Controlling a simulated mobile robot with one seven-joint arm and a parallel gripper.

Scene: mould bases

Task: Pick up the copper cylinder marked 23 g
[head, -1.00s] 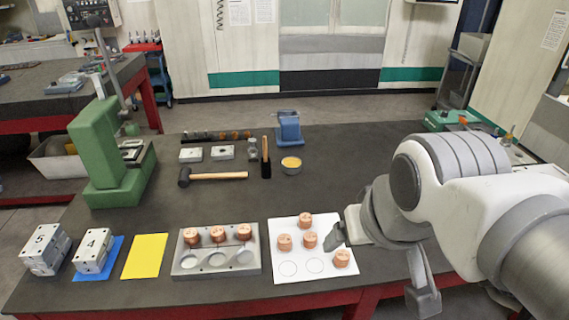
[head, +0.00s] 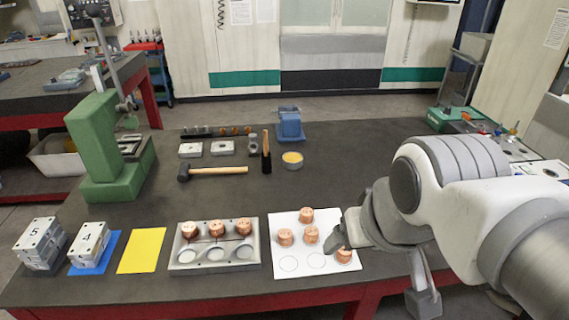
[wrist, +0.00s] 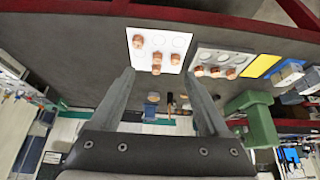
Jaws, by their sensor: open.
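Several copper cylinders stand on a white sheet (head: 283,272): one at the back (head: 306,215), one at the left (head: 285,238), one in the middle (head: 311,235) and one at the front right (head: 343,257). The marks on them are too small to read, so I cannot tell which is 23 g. My gripper (wrist: 159,73) is open and empty. In the head view, one finger is beside the sheet's right edge and partly covers the front right cylinder. In the wrist view, the sheet (wrist: 180,35) and its cylinders lie beyond the fingertips.
A grey mould base (head: 214,267) left of the sheet holds more copper cylinders in its back row; its front recesses are empty. Further left are a yellow sheet (head: 142,251) and blocks marked 4 (head: 92,243) and 5 (head: 38,243).

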